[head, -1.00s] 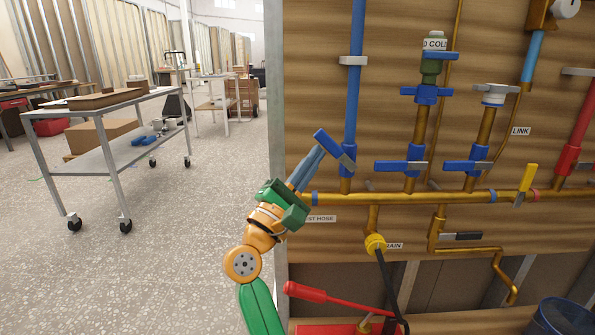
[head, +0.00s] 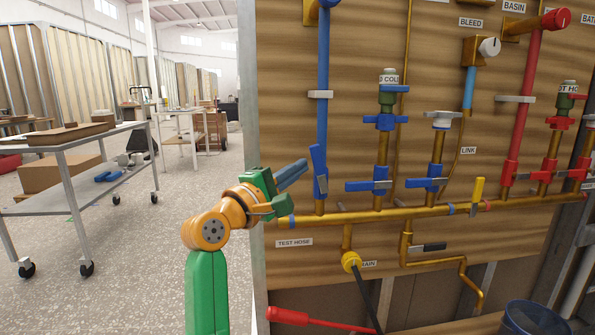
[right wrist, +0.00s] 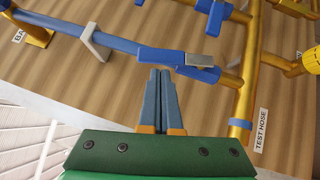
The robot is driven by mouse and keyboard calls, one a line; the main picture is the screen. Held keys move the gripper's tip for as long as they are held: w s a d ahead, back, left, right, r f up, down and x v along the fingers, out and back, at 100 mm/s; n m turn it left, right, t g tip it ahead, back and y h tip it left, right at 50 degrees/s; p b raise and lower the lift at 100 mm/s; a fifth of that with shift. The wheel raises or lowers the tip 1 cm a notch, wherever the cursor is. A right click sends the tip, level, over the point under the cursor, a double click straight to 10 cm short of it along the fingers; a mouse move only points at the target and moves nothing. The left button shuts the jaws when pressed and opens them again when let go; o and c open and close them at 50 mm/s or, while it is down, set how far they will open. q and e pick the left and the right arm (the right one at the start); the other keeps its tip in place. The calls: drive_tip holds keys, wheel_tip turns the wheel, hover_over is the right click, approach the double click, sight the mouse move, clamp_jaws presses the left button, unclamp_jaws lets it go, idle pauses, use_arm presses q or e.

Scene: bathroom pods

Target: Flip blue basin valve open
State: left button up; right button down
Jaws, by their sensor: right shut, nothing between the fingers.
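The blue basin valve's lever (head: 318,172) sits at the foot of the tall blue pipe (head: 323,70) on the wooden wall. The lever stands nearly upright, close to in line with the pipe. In the right wrist view the lever (right wrist: 160,55) also lies nearly along the blue pipe (right wrist: 60,28). My right gripper (head: 305,164) is shut and empty, its blue-grey fingertips just left of the lever. In the right wrist view the fingertips (right wrist: 160,72) end right beside the lever; I cannot tell whether they touch. My left gripper is not in view.
A brass pipe (head: 400,213) runs across below the valve. Other blue valves (head: 369,185) stand to the right. A metal cart (head: 70,195) stands at left, with open floor between.

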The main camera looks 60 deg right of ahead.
drive_tip(key=a+f, duration=0.1)
drive_tip(key=a, duration=0.5)
drive_tip(key=shift+w+b, duration=0.15)
drive_tip(key=shift+b, duration=0.3)
drive_tip(key=shift+a, duration=0.1)
